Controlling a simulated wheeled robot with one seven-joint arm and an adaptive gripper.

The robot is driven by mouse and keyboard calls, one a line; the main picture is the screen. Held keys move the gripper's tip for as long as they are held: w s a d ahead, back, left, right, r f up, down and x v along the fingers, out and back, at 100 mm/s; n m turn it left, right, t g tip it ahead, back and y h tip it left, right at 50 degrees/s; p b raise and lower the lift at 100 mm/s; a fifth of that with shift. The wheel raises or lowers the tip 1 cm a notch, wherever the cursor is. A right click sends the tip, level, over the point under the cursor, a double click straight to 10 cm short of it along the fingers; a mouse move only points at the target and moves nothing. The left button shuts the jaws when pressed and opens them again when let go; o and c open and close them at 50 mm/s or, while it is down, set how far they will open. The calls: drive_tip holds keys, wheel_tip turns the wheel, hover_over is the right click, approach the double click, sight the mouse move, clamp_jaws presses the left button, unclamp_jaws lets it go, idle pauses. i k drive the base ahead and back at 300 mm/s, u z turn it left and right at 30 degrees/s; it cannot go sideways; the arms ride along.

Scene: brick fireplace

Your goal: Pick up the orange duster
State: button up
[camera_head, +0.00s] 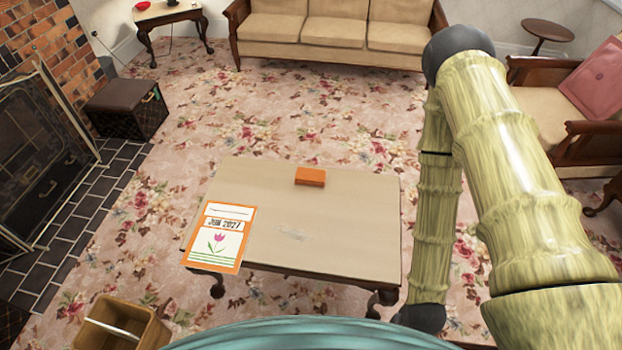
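The orange duster (310,176) is a small flat orange block. It lies on the beige top of the low wooden table (345,225), near the table's far edge and a little right of its middle. Nothing covers it. My arm rises at the right of the picture, bends at the top and comes down to a dark joint just right of the table's front right corner. My gripper does not show.
A calendar (219,237) with a tulip lies at the table's left edge. A wooden bucket (123,324) stands front left. A dark box (127,109) and fireplace screen (40,150) are at left. A sofa (333,30) and armchair (545,115) stand beyond. Flowered carpet surrounds the table.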

sight(305, 176)
drive_tip(key=z, duration=0.1)
drive_tip(key=i, duration=1)
drive_tip(key=u, duration=0.55)
